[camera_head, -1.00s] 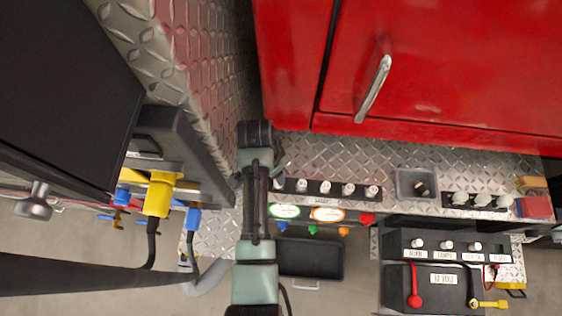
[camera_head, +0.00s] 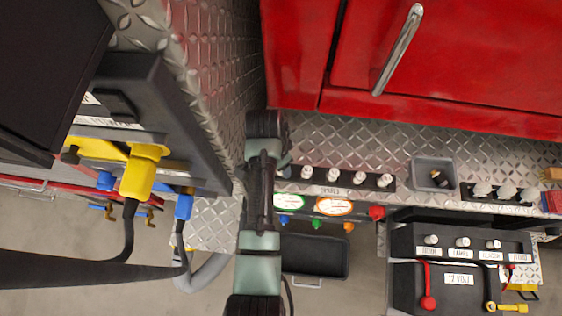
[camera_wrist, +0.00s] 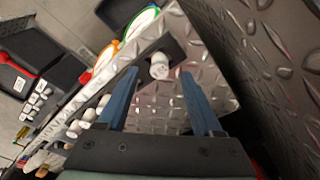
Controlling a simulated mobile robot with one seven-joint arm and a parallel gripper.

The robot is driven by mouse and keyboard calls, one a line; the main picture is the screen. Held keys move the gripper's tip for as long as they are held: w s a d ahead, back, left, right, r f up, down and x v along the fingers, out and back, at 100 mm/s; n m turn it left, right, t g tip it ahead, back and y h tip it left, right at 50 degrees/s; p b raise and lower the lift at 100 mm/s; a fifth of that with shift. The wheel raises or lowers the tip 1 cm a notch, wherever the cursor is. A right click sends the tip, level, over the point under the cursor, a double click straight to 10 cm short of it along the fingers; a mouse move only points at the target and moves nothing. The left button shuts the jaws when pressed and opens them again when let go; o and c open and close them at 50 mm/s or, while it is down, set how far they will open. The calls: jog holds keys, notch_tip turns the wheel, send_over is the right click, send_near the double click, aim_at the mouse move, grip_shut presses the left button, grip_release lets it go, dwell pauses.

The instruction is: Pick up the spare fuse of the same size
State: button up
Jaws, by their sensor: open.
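A black rack (camera_head: 345,178) with several white-topped fuses runs along the diamond-plate ledge, just right of my arm in the head view. One white fuse (camera_wrist: 159,65) at the rack's end shows in the wrist view, ahead of and between my fingertips; I see no contact. More white fuses (camera_wrist: 80,128) stand lower left. My gripper (camera_wrist: 160,76) is open and empty, its two blue fingers spread. A fuse box (camera_head: 462,242) below right holds white fuses over small labels; its rightmost label has no white fuse visible above it. Fuse sizes cannot be told.
A grey bin (camera_head: 421,166) holding a small dark piece and a second rack (camera_head: 500,194) of white fuses lie further right. A black tray (camera_head: 315,258) is below. Red panels (camera_head: 450,65) rise behind the ledge, and a diamond-plate wall (camera_head: 190,90) stands close to my arm's left.

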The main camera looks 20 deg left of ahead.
jog(key=f+b, duration=0.3)
jog(key=f, duration=0.1)
jog(key=shift+w+d+b, duration=0.2)
jog(key=shift+w+b, duration=0.05)
jog(key=shift+b, duration=0.1)
jog(key=shift+r, duration=0.1)
grip_shut()
